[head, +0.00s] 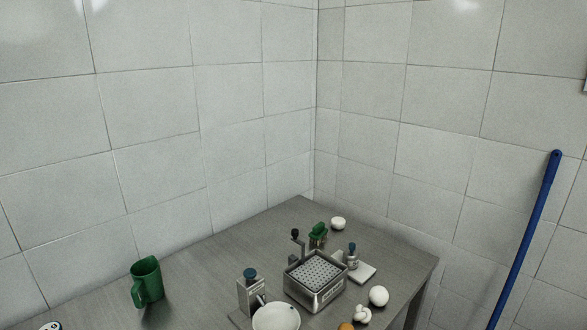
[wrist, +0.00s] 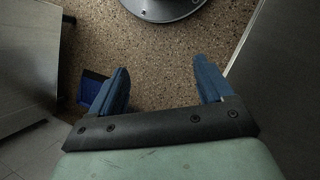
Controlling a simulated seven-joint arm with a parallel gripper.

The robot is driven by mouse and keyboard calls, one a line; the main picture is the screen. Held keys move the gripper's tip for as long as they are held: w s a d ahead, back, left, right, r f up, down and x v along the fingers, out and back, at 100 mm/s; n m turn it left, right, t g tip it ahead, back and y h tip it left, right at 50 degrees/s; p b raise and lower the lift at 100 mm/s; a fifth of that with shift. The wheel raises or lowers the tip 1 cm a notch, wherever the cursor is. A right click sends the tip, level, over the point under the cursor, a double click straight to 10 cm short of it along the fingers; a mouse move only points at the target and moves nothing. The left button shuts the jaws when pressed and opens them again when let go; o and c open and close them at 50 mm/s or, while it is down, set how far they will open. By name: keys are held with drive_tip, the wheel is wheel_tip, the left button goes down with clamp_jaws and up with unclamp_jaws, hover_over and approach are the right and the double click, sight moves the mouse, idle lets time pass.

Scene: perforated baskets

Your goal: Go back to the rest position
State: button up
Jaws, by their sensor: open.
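My gripper (wrist: 160,84) shows in the wrist view with its two blue fingers spread wide apart. It is open, and nothing is between the fingers. It points down at a speckled brown floor (wrist: 180,60). My gripper and arm do not show in the head view. In the head view a metal table (head: 210,265) stands in the corner with a square perforated metal basket (head: 316,292) on it.
Around the basket are a white bowl (head: 276,317), a dispenser with a blue cap (head: 251,292), a green item (head: 318,233) and several white objects. A green jug (head: 147,282) stands at left. A blue pole (head: 528,240) leans by the right wall.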

drive_tip(key=s+a+f+n, duration=0.1)
drive_tip(key=s+a+f, duration=0.1)
drive_tip(key=s, duration=0.2)
drive_tip(key=s+a+f+n+g, duration=0.1)
drive_tip(key=s+a+f, duration=0.1)
drive_tip(key=s, duration=0.3)
drive_tip(key=s+a+f+n, duration=0.1)
drive_tip(key=s+a+f, duration=0.1)
drive_tip(key=s, duration=0.3)
drive_tip(key=shift+s+a, duration=0.15)
drive_tip(key=shift+a, duration=0.3)
